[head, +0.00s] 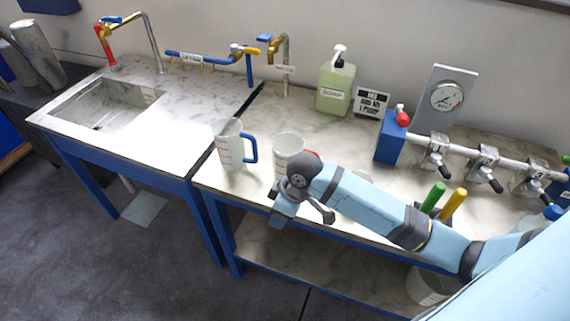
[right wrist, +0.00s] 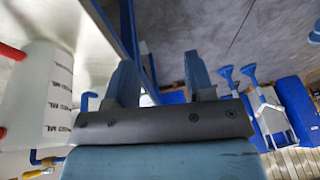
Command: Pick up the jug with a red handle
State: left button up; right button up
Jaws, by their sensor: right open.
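The jug with a red handle (head: 288,146) stands on the marbled bench top, a pale measuring jug partly hidden behind my right arm. Its red handle shows only as a small patch beside my wrist. In the right wrist view, a pale jug (right wrist: 45,95) with printed marks and red parts at its left edge is left of the fingers. My right gripper (head: 284,212) is open and empty, in front of the jug near the bench's front edge; its two fingers (right wrist: 160,62) are apart with nothing between them. My left gripper is not in view.
A similar jug with a blue handle (head: 230,147) stands just left. A green soap bottle (head: 335,88) and a sign (head: 371,101) stand behind. Pipe valves (head: 436,152) and green and yellow handles (head: 443,203) are at right. A sink (head: 110,105) is at left.

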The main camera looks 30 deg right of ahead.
aim_at(284, 145)
jog(key=w+d+r+g+h, duration=0.2)
jog(key=w+d+r+g, duration=0.1)
jog(key=w+d+r, duration=1.35)
jog(key=s+f+p, duration=0.1)
jog(key=f, duration=0.3)
jog(key=s+f, duration=0.1)
jog(key=f, duration=0.4)
jog(key=s+f+p, duration=0.1)
jog(key=f, duration=0.3)
jog(key=shift+s+a+f+p, duration=0.2)
jog(key=shift+s+f+p, duration=0.1)
jog(key=shift+f, duration=0.1)
jog(key=shift+a+f, duration=0.1)
jog(key=shift+f, duration=0.45)
grip_shut()
